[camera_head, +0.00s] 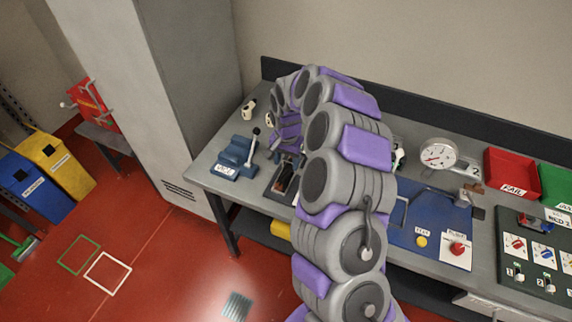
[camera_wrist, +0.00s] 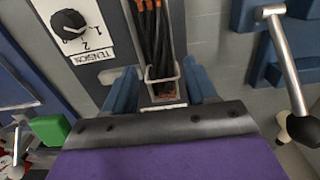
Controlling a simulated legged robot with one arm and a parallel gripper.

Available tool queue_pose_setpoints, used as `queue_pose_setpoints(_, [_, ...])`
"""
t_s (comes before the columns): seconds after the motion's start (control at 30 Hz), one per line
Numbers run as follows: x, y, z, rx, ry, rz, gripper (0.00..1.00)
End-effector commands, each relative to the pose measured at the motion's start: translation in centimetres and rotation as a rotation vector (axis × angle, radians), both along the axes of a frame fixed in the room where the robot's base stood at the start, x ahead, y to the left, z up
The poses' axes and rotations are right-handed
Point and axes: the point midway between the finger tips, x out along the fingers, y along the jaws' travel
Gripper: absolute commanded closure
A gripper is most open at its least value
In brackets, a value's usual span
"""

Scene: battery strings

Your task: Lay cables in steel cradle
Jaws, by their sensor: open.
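Several black cables (camera_wrist: 158,35) with orange ends lie side by side in a narrow grey channel in the wrist view. A thin, pale metal bracket (camera_wrist: 179,72), perhaps the steel cradle, spans the channel near their lower end. My gripper (camera_wrist: 160,84) is open, its blue fingers on either side of the channel and bracket. I cannot tell whether the fingers touch anything. The dark tray (camera_head: 272,187) that holds the cables shows in the head view on the bench, left of my arm. My arm hides part of the tray there.
A tension knob (camera_wrist: 68,23) stands left of the channel. A blue device with a lever (camera_head: 237,158) is at the bench's left end. A dial gauge (camera_head: 438,154), a blue mat (camera_head: 440,228) and a red bin (camera_head: 511,171) lie right of my arm. A tall cabinet (camera_head: 165,90) stands left.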

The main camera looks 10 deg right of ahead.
Motion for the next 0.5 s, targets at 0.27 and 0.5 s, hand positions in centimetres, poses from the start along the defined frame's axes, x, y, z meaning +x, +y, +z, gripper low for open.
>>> queue_pose_setpoints(0.27, [0.2, -0.1, 6.0, 0.001, -0.007, -0.002, 0.43])
queue_pose_setpoints(0.5, [0.1, 0.1, 8.4, -0.001, 0.001, 0.0, 0.43])
